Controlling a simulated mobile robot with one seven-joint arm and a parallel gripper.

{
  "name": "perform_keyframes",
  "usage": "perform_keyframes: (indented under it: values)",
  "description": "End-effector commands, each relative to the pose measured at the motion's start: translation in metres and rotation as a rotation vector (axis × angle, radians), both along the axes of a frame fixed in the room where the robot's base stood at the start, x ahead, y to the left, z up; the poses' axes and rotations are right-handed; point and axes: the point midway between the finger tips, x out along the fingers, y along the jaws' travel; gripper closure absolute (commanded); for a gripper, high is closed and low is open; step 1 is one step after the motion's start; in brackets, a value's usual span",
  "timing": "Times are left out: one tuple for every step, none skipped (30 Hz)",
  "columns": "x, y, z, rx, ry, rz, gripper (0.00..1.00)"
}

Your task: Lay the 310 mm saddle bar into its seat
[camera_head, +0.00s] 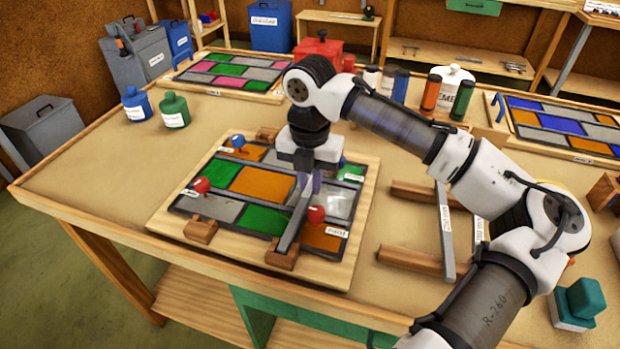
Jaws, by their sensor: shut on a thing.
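My gripper (308,182) points down over the middle of the leaded panel (262,181) and is shut on a grey saddle bar (295,221). The bar's near end is at or just above a wooden block (283,257) at the panel's front edge; I cannot tell whether it touches. The gripper hides the bar's far part. Another wooden block (200,229) stands at the front left, and one (267,134) shows at the back edge. Which blocks form the 310 mm seat cannot be read.
Red knobs (316,215) (202,185) and a blue knob (238,141) stand up from the panel. Right of it, a wooden rack (411,260) carries labelled bars (446,232). Green (174,111) and blue bottles (136,104) stand at the left. The table's front left is clear.

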Motion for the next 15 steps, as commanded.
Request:
perform_keyframes:
  values:
    - [0.0002,0.0000,0.0009,0.001,-0.001,0.000,1.00]
    - [0.0002,0.0000,0.0005,0.001,-0.001,0.000,1.00]
    - [0.0001,0.0001,-0.0005,0.001,0.000,0.000,1.00]
    - [0.0001,0.0001,-0.0015,0.001,0.000,0.000,1.00]
    - [0.0000,0.0001,-0.0024,0.001,0.000,0.000,1.00]
    - [-0.0001,-0.0001,-0.0023,0.000,0.001,0.000,0.81]
    - [-0.0001,-0.0001,-0.0022,0.000,0.001,0.000,0.77]
    - [-0.0001,-0.0001,-0.0023,0.000,0.001,0.000,0.73]
    - [0.0000,-0.0001,-0.0022,0.000,0.001,0.000,0.67]
    - [0.0000,-0.0001,-0.0022,0.000,0.000,0.000,0.64]
    - [0.0000,-0.0001,-0.0022,0.000,0.000,0.000,0.64]
    - [0.0000,-0.0001,-0.0021,0.000,0.000,0.000,0.64]
    - [0.0000,-0.0001,-0.0021,0.000,0.000,0.000,0.64]
    - [0.0000,-0.0001,-0.0021,0.000,0.000,0.000,0.64]
    - [0.0000,-0.0001,-0.0021,0.000,0.000,0.000,0.64]
